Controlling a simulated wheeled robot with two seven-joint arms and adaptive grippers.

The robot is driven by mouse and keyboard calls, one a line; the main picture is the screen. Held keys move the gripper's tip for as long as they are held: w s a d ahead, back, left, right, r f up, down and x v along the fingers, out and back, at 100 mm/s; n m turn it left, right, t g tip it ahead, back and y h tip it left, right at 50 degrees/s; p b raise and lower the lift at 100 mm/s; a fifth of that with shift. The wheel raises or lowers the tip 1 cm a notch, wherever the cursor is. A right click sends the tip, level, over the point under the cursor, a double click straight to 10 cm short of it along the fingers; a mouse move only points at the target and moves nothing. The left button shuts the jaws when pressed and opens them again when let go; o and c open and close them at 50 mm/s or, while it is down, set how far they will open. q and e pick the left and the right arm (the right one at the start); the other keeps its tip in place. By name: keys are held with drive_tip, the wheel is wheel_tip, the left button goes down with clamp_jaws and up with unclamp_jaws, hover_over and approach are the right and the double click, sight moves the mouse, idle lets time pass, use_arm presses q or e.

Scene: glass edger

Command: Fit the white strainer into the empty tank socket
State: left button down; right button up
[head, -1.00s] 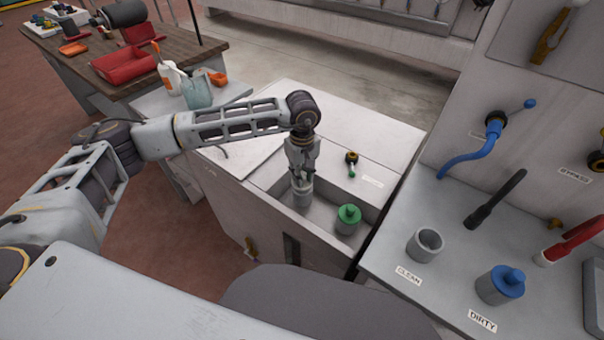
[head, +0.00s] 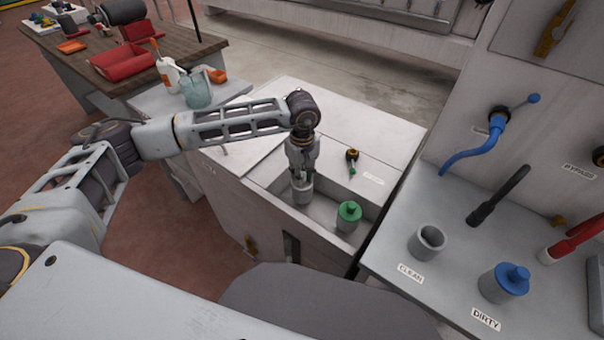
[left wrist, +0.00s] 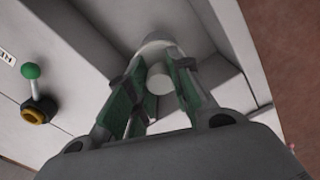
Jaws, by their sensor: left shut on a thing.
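My left gripper (head: 301,176) points down into the open tank recess, over a grey cylindrical socket (head: 303,195) at its left end. In the left wrist view my fingers (left wrist: 152,95) are shut on the pale knob of the white strainer (left wrist: 158,80). The strainer is at the socket's mouth; the fingers hide most of it, and I cannot tell how deep it sits. A green-topped strainer (head: 349,213) stands in the other socket, to the right in the same recess. My right gripper is not in view.
A small green-handled valve (head: 352,162) is on the tank top behind the recess. On the right bench stand an empty grey holder (head: 427,243) marked CLEAN and a blue strainer (head: 503,283) by the DIRTY label. The recess walls are close around my gripper.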

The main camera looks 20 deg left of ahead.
use_arm(q)
drive_tip(key=shift+f+b, duration=0.45)
drive_tip(key=shift+f, duration=0.1)
drive_tip(key=c, duration=1.2)
unclamp_jaws()
drive_tip(key=shift+a, duration=0.1)
drive_tip(key=shift+r, duration=0.1)
drive_tip(key=shift+s+a+r, duration=0.1)
drive_tip(key=shift+r, duration=3.75)
drive_tip(key=shift+f, duration=0.15)
drive_tip(key=shift+f, duration=3.8)
